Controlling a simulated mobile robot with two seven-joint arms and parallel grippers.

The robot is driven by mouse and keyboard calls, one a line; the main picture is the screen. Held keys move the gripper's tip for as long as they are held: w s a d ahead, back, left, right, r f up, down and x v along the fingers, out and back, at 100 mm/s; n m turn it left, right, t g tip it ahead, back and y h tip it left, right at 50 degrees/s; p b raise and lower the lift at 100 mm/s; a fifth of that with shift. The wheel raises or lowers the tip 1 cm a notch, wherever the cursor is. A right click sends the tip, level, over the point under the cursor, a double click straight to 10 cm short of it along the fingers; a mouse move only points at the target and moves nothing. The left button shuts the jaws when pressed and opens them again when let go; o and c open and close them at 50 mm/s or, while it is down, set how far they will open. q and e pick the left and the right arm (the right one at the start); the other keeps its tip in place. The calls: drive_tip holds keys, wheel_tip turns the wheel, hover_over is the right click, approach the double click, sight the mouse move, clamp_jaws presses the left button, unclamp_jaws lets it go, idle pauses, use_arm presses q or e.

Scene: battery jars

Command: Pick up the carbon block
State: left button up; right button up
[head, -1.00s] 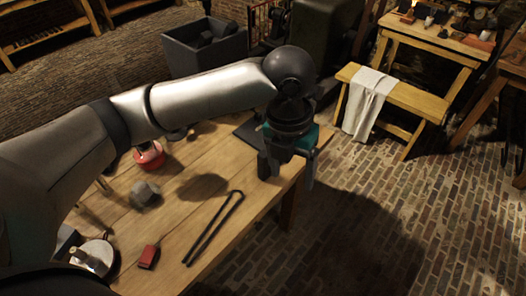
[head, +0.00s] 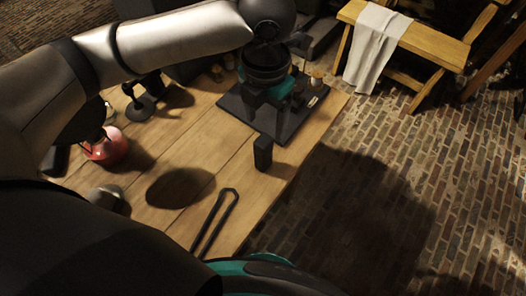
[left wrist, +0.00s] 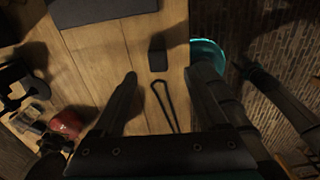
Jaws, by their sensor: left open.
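The carbon block (head: 263,152) is a small dark upright block. It stands on the wooden table (head: 200,160) near its right edge, just in front of a dark tray. It also shows in the left wrist view (left wrist: 158,52), beyond my fingertips and between their lines. My left gripper (head: 268,110) hangs over the tray, behind and above the block in the head view. Its fingers (left wrist: 167,76) are wide apart with nothing between them. A dark jointed shape at the right of the left wrist view may be my right arm; its jaws are unclear.
The dark tray (head: 295,118) holds small items, partly hidden by my gripper. Black tongs (head: 214,222) lie in front of the block. A red pot (head: 106,150) and a black stand (head: 139,106) are at left. Bare tabletop lies left of the block; brick floor is right.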

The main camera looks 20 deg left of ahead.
sight(265, 140)
use_arm(q)
wheel_tip(265, 140, down, 6)
drive_tip(key=shift+f+b, duration=0.1)
drive_tip(key=shift+b, duration=0.55)
drive_tip(key=f+b, duration=0.1)
drive_tip(key=f, duration=0.4)
drive_tip(key=shift+a+f+b, duration=0.1)
drive_tip(key=shift+a+b, duration=0.1)
drive_tip(key=shift+b, duration=0.15)
clamp_jaws()
use_arm(e)
drive_tip(key=f, duration=0.1)
drive_tip(key=w+f, duration=0.1)
drive_tip(key=f, duration=0.1)
drive_tip(key=shift+a+f, duration=0.1)
drive_tip(key=shift+a, duration=0.05)
